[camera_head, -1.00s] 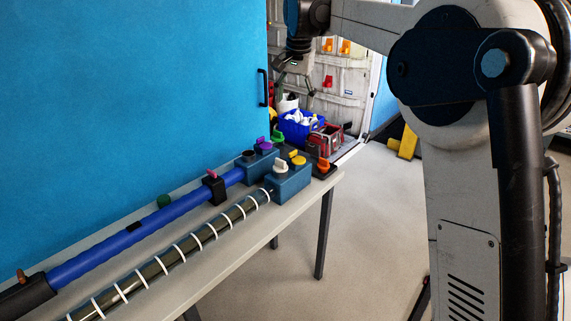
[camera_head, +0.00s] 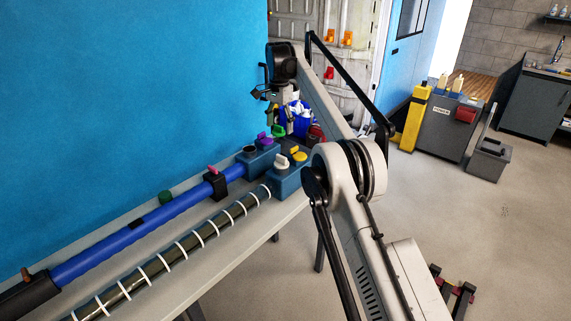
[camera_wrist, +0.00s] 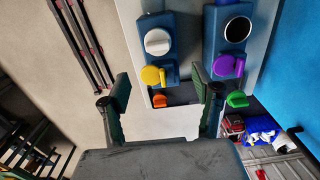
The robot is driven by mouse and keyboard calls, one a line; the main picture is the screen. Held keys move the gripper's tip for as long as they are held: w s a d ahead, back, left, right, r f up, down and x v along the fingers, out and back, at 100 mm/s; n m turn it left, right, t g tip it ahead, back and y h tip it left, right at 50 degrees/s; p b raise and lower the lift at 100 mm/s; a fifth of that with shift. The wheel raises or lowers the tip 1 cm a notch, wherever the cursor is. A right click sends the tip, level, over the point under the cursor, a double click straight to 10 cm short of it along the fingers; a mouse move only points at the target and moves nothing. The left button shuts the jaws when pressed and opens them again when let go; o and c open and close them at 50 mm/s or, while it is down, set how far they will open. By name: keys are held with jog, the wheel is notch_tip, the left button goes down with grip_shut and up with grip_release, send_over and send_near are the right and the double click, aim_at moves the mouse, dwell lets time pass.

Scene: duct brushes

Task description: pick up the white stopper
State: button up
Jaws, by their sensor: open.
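The white stopper (camera_head: 282,161) sits upright on the near blue block (camera_head: 287,184) at the right end of the table. In the wrist view the white stopper (camera_wrist: 157,42) is at the top, beyond the yellow stopper (camera_wrist: 152,76). My gripper (camera_wrist: 162,90) is open and empty. In the wrist view its fingers spread either side of the blocks' end, with the yellow and orange stoppers between them and the white one farther up. In the head view my gripper (camera_head: 275,97) hangs above the far end of the table, behind the blocks.
A purple stopper (camera_head: 264,138) and an open dark hole (camera_wrist: 238,29) are on the other blue block. Green (camera_wrist: 237,99) and orange (camera_wrist: 160,100) stoppers are near the table's end. A blue bin (camera_head: 298,121) stands behind. A blue wall (camera_head: 130,90) borders the table.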

aim_at(281, 156)
notch_tip(281, 156, down, 9)
jog(key=shift+r, duration=0.15)
jog(key=shift+d+f+p, duration=0.15)
jog(key=shift+f, duration=1.2)
jog(key=shift+d+f+p, duration=0.1)
jog(key=shift+f+p, duration=0.05)
jog(key=shift+f, duration=1.2)
jog(key=shift+s, duration=0.1)
jog(key=shift+c, duration=0.4)
jog(key=c, duration=1.2)
jog(key=shift+r, duration=0.15)
